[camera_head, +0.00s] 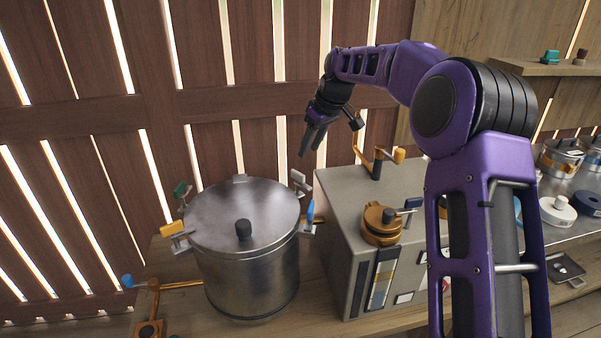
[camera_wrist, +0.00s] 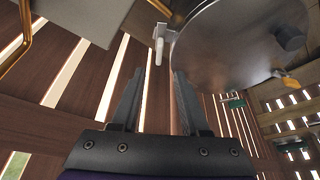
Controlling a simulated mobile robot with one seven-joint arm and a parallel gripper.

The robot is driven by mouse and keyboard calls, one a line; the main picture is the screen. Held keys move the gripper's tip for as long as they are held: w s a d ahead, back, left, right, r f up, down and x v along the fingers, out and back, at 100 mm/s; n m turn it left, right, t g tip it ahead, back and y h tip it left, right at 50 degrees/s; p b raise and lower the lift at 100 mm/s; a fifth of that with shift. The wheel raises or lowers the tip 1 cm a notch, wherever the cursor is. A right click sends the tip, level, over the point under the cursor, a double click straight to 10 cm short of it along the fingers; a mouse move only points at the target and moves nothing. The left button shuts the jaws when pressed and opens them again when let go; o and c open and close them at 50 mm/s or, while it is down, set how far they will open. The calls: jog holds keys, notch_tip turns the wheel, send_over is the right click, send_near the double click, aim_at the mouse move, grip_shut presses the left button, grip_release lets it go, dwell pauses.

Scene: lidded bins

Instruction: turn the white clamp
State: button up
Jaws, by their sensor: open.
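A lidded metal pot (camera_head: 245,270) stands on the wooden counter, with its lid (camera_head: 225,212) on top. Several coloured clamps sit around its rim. The white clamp (camera_head: 299,178) is at the back right of the rim; it also shows in the wrist view (camera_wrist: 159,45), upper middle, beside the lid edge (camera_wrist: 195,50). My gripper (camera_head: 310,150) is open and empty, above and slightly right of the white clamp, fingers pointing down. In the wrist view its two fingers (camera_wrist: 158,85) frame the clamp's direction, and the clamp appears beyond the tips, apart from them.
A blue clamp (camera_head: 310,214) is close by on the right rim; green (camera_head: 181,190) and yellow (camera_head: 173,228) clamps are on the left. A grey box (camera_head: 345,215) with an orange-handled crank (camera_head: 398,155) stands just right. A slatted wooden wall (camera_head: 270,104) is behind.

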aim_at(299, 173)
jog(key=b+x, duration=0.1)
jog(key=x, duration=0.9)
jog(key=shift+w, duration=0.1)
grip_shut()
